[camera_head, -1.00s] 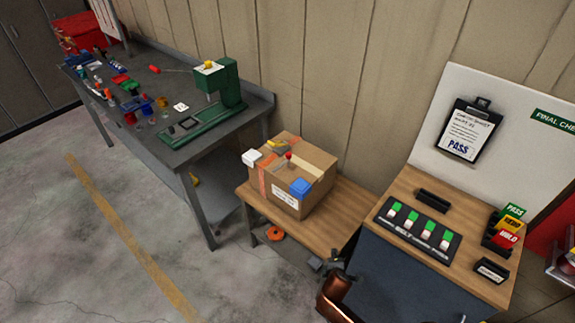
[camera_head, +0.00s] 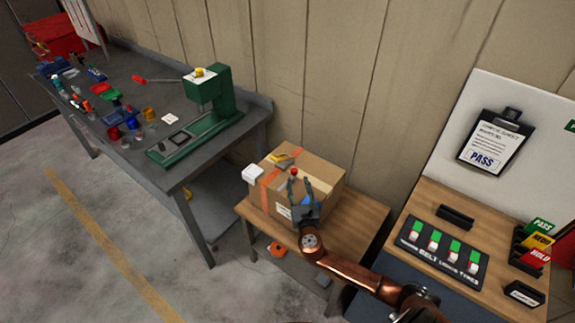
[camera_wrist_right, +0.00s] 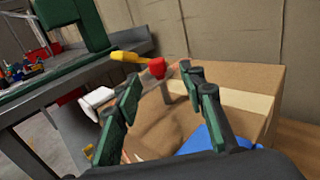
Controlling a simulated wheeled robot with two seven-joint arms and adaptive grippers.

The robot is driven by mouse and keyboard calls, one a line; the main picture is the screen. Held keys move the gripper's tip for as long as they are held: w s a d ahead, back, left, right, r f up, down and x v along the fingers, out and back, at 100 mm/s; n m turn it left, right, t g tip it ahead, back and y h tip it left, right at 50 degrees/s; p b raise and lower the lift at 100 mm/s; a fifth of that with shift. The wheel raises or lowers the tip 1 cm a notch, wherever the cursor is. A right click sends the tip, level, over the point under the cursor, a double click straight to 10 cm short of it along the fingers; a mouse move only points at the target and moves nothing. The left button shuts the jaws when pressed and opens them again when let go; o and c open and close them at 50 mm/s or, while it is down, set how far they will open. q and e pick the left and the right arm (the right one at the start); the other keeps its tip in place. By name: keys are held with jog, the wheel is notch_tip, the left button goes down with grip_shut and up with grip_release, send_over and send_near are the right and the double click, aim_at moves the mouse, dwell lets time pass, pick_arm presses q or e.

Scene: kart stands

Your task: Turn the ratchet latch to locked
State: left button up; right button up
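A cardboard box (camera_head: 322,175) with an orange strap stands on a small wooden table. On its top is a red knob (camera_head: 294,171) on a short grey post, which looks like the ratchet latch; whether it is locked I cannot tell. The red knob also shows in the right wrist view (camera_wrist_right: 156,68). My right gripper (camera_head: 299,184) is open over the box's near side. In the right wrist view its fingers (camera_wrist_right: 162,78) are spread, with the knob seen between or just beyond the tips; contact cannot be told. My left gripper is out of view.
A bench (camera_head: 165,95) with a green press (camera_head: 210,103) stands left. A switch panel (camera_head: 440,248) is right.

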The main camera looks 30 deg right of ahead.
aim_at(294, 173)
jog(key=x, duration=0.4)
jog(key=b+x, duration=0.1)
jog(key=x, duration=0.2)
jog(key=shift+w+a, duration=0.1)
jog(key=shift+a, duration=0.2)
jog(key=shift+w+d, duration=0.1)
jog(key=shift+w, duration=0.05)
jog(key=shift+d, duration=0.1)
jog(key=shift+c, duration=0.3)
jog(key=c, duration=0.9)
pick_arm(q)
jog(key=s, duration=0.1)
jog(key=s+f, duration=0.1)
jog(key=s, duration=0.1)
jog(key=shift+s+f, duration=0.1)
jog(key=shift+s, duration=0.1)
pick_arm(e)
grip_shut()
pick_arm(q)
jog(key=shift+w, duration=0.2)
